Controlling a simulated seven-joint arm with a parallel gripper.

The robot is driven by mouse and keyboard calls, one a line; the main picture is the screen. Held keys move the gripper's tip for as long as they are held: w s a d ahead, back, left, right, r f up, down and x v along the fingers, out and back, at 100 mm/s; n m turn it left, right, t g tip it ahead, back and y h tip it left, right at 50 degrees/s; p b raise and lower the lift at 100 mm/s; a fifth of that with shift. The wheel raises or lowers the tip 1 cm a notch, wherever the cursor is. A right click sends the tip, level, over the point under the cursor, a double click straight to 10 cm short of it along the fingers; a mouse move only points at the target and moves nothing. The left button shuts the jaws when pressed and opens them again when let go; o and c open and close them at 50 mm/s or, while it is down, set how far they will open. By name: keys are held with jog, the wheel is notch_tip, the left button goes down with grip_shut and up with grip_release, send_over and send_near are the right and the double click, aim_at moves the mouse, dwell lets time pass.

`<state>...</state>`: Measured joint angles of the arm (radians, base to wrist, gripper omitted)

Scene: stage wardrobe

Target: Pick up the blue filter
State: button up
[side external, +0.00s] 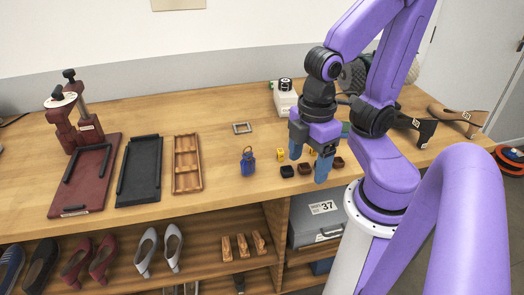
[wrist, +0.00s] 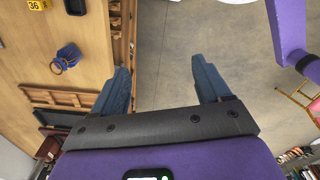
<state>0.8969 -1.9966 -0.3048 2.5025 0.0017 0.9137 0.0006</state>
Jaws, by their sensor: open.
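The blue filter (side external: 248,163) looks like a small blue body with a ring on top. It stands on the wooden table, left of my gripper in the side external view. It also shows at the upper left of the wrist view (wrist: 69,54). My gripper (side external: 310,155) has blue fingers pointing down near the table's front part, and it is open. In the wrist view my gripper (wrist: 160,67) has its fingers wide apart with nothing between them. The filter lies outside the fingers, to their left.
A wooden compartment tray (side external: 174,176) lies left of the filter. A square frame (side external: 242,123) and white box (side external: 284,104) are behind. Shelves with shoes are below.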

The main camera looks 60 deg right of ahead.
jog(key=w+d+f+h, duration=0.2)
jog(key=w+d+h, duration=0.4)
jog(key=d, duration=0.5)
jog(key=w+d+f+h, duration=0.2)
jog(key=w+d+h, duration=0.3)
jog(key=w+d, duration=0.45)
jog(key=d+f+n+h, duration=0.1)
jog(key=d+f+n, duration=0.1)
jog(key=d, duration=0.4)
jog(key=d+f+n+h, duration=0.1)
jog(key=d+f+n, duration=0.1)
jog(key=d, duration=0.4)
jog(key=d+f+n+t, duration=0.1)
jog(key=d+f+n, duration=0.1)
jog(key=d, duration=0.4)
jog(key=shift+s+d+f+n+h, duration=0.1)
jog(key=shift+d+f+n+h, duration=0.25)
jog(key=shift+f, duration=0.25)
jog(key=x, duration=1.6)
jog(key=shift+d, duration=0.35)
jog(key=c, duration=1.1)
